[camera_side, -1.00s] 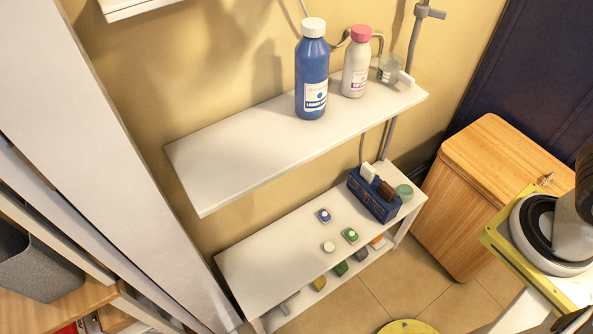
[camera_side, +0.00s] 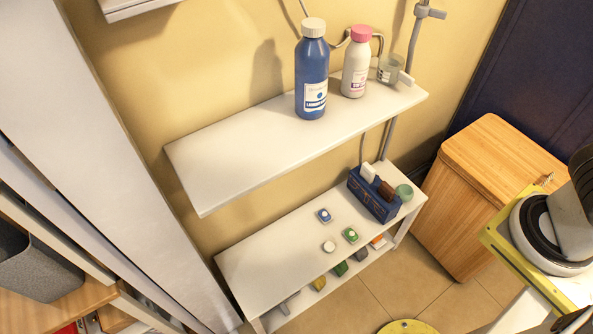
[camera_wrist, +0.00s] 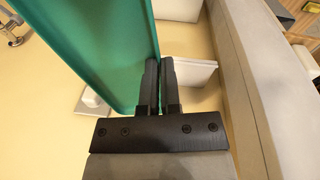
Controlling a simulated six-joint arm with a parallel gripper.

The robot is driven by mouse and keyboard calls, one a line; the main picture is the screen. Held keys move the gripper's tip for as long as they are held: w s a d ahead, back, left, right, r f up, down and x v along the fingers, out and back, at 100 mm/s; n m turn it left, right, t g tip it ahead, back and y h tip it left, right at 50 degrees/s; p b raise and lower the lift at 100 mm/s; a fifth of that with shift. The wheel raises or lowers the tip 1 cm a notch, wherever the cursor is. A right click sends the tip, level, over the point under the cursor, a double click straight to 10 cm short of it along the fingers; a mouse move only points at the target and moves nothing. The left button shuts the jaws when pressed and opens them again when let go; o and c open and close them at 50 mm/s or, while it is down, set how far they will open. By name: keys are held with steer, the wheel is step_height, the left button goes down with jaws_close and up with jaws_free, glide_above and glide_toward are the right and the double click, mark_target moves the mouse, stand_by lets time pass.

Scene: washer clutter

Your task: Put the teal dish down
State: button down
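The teal dish (camera_wrist: 105,50) fills the upper left of the wrist view as a long, tilted tray with a raised rim. My gripper (camera_wrist: 160,65) is closed on the dish's right-hand rim, with a finger on each side of the thin wall. The far end of the dish is cut off by the top of the picture. Neither the dish nor my gripper's fingers show in the side view.
In the side view, a white upper shelf (camera_side: 230,150) holds a blue bottle (camera_side: 312,75) and a pink-capped bottle (camera_side: 356,65); its left half is clear. A lower shelf (camera_side: 265,255) holds a blue caddy (camera_side: 375,200) and small items. A wooden bin (camera_side: 480,190) stands right.

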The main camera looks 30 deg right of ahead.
steer(key=s+a+f+n, duration=0.2)
steer(key=s+a+f, duration=0.25)
steer(key=a, duration=0.35)
steer(key=s+a+f+n, duration=0.3)
steer(key=a+f, duration=0.3)
steer(key=a, duration=0.2)
step_height(320, 180, down, 22)
steer(key=s+n+y, duration=0.1)
steer(key=s+n, duration=0.1)
steer(key=n, duration=0.1)
steer(key=s+d+f+n, duration=0.1)
steer(key=d+f+n, duration=0.2)
steer(key=f, duration=0.6)
steer(key=s+d+f+n+y, duration=0.1)
steer(key=s+d+f+n, duration=0.15)
steer(key=f, duration=0.55)
steer(key=s+d+f+n, duration=0.1)
steer(key=d+f+n, duration=0.15)
steer(key=f, duration=0.65)
steer(key=w+d+f, duration=0.4)
steer(key=f, duration=0.5)
steer(key=w+d+f, duration=0.5)
steer(key=f, duration=0.4)
steer(key=w+d+f+g, duration=0.1)
steer(key=w+d+f, duration=0.4)
steer(key=f, duration=0.4)
steer(key=shift+d+f, duration=0.2)
steer(key=shift+d, duration=0.05)
steer(key=shift+f, duration=0.1)
